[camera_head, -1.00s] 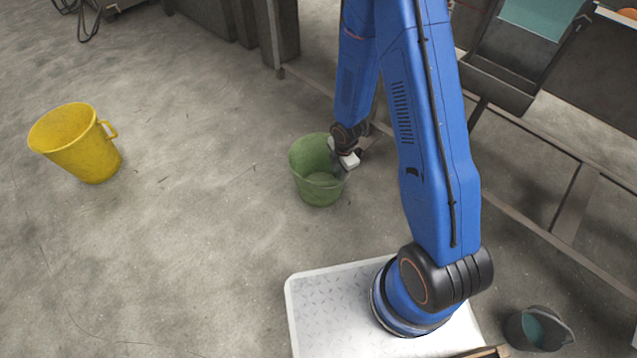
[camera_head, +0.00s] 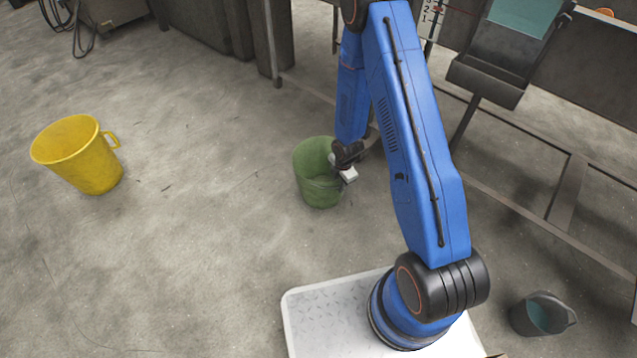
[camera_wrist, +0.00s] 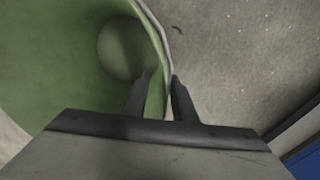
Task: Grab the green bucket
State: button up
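The green bucket (camera_head: 316,190) stands upright on the concrete floor, left of my arm in the head view. My gripper (camera_head: 338,178) is at its right side, low over the rim. In the wrist view the green bucket (camera_wrist: 75,75) fills the left side, with its interior and round bottom showing. My gripper (camera_wrist: 161,80) straddles the rim there: one finger is inside the bucket, the other outside, with the wall between them. The fingers look apart, with a gap by the inner finger. The fingertips are partly hidden in the head view.
A yellow bucket (camera_head: 85,160) stands on the floor at the left. A small dark bucket (camera_head: 540,315) is at the lower right. A metal frame (camera_head: 560,205) runs along the right and back. Open floor lies left of the green bucket.

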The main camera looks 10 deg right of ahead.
jog(key=shift+w+f, duration=0.1)
jog(key=shift+f, duration=0.55)
grip_shut()
dwell(1.0)
